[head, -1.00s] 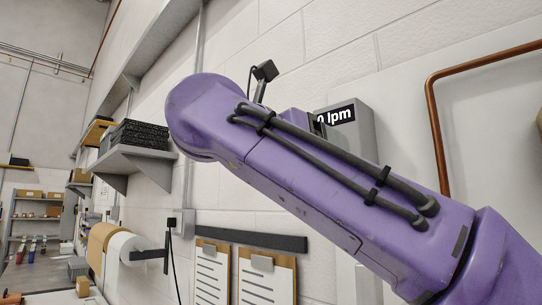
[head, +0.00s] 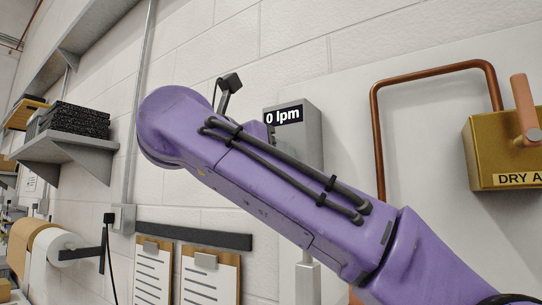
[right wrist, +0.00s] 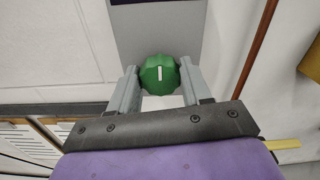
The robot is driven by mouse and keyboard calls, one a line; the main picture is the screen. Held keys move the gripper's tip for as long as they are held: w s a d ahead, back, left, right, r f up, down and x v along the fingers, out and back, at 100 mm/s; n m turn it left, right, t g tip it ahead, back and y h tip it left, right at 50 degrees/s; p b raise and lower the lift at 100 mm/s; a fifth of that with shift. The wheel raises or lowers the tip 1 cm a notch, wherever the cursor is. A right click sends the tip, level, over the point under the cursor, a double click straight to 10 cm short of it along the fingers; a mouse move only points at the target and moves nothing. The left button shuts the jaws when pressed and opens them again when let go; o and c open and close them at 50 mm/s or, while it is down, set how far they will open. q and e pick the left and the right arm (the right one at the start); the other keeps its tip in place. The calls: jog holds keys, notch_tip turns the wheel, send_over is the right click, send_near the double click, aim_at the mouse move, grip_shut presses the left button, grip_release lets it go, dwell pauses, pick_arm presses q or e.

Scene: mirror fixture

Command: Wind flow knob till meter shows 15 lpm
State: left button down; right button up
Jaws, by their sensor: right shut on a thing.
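The flow meter is a grey box (head: 310,135) on the wall in the head view, and its black display (head: 284,116) reads 0 lpm. The green flow knob (right wrist: 159,74) shows in the right wrist view, with its white pointer line nearly vertical in the picture. My right gripper (right wrist: 159,80) is shut on the knob, one grey finger on each side. In the head view my purple right arm crosses in front of the meter's lower left part and hides the knob and the gripper. My left gripper is not in view.
A brass box (head: 490,165) with a copper-coloured lever and a partly cut-off "DRY A" label is at the right. A copper pipe (head: 377,140) runs beside the meter. Clipboards (head: 207,275), a paper roll (head: 60,245) and a shelf (head: 75,148) are on the wall at left.

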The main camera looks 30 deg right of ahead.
jog(key=shift+d+m, duration=0.1)
jog(key=shift+m, duration=0.3)
jog(key=shift+s+r+m+b, duration=0.15)
jog(key=shift+m+b, duration=1.2)
jog(key=shift+m, duration=4.4)
jog(key=shift+s+f+m+b, duration=0.1)
jog(key=shift+m+b, duration=1.25)
jog(key=shift+m, duration=4.4)
jog(key=o, duration=0.9)
jog(key=shift+c, duration=0.2)
jog(key=shift+o, duration=1)
jog(key=shift+w+d, duration=0.1)
jog(key=shift+w, duration=0.05)
jog(key=shift+w+d, duration=0.1)
